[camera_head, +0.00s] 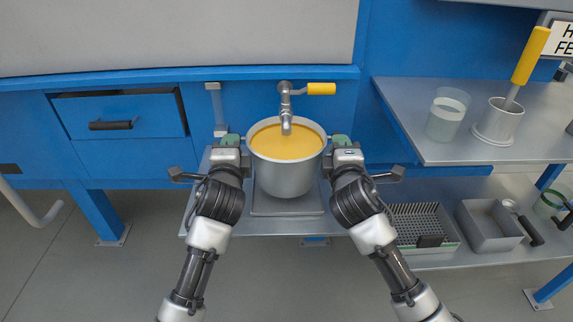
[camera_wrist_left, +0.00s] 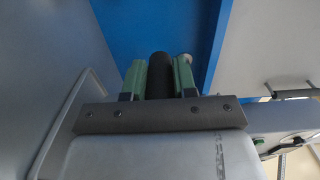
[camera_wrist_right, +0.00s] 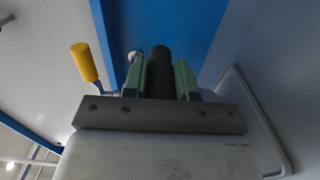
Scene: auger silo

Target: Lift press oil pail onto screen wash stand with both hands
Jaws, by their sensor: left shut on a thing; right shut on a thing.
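The press oil pail (camera_head: 284,178) is a round grey metal pail filled with yellow-orange oil, upright under a tap. My left gripper (camera_head: 230,141) is at its left side, with green fingers shut on a dark handle bar (camera_wrist_left: 160,76) in the left wrist view. My right gripper (camera_head: 342,141) is at its right side, shut on the matching dark bar (camera_wrist_right: 159,73) in the right wrist view. A grey plate (camera_head: 262,209) lies under the pail; I cannot tell whether they touch. I cannot tell which surface is the screen wash stand.
The tap's yellow handle (camera_head: 321,89) and spout (camera_head: 286,124) hang over the pail. At right, a grey worktop (camera_head: 440,97) holds a clear beaker (camera_head: 447,114) and metal pot (camera_head: 498,122). The lower shelf carries a perforated tray (camera_head: 418,222) and grey bin (camera_head: 488,224).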

